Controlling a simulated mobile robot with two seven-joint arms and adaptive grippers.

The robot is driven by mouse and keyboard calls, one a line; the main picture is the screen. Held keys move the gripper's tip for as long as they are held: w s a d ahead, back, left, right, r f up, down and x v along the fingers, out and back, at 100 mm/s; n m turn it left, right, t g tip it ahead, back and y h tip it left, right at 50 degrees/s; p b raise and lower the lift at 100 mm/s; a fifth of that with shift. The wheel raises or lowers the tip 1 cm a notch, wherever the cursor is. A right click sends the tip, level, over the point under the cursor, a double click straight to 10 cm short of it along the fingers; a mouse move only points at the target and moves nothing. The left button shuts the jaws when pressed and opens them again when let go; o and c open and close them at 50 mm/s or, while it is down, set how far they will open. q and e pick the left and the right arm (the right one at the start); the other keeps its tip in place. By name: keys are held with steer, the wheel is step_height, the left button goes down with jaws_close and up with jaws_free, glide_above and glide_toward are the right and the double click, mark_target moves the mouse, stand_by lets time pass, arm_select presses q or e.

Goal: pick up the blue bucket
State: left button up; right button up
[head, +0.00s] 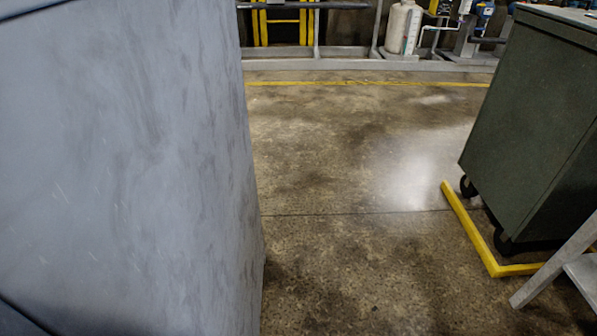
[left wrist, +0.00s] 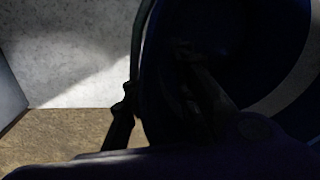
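The blue bucket (left wrist: 222,35) shows only in the left wrist view, very dark, with its open mouth filling the right half. A paler curved band shows inside it at the right. My left gripper (left wrist: 160,95) straddles the bucket's wall at the rim. One dark finger is outside against the wall and the other is a dim shape inside, so it looks shut on the rim. Deep shadow hides the exact contact. Neither gripper nor the bucket shows in the head view. My right gripper is not seen.
A large scuffed blue-grey panel (head: 120,160) blocks the left of the head view. A green wheeled cabinet (head: 530,125) stands at the right by a yellow floor frame (head: 468,228). A grey metal leg (head: 555,265) is at the lower right. The concrete floor (head: 345,170) between is clear.

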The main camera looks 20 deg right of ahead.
arm_select(q)
steer(key=shift+r, duration=0.15)
jaws_close()
steer(key=shift+r, duration=0.1)
stand_by(0.3)
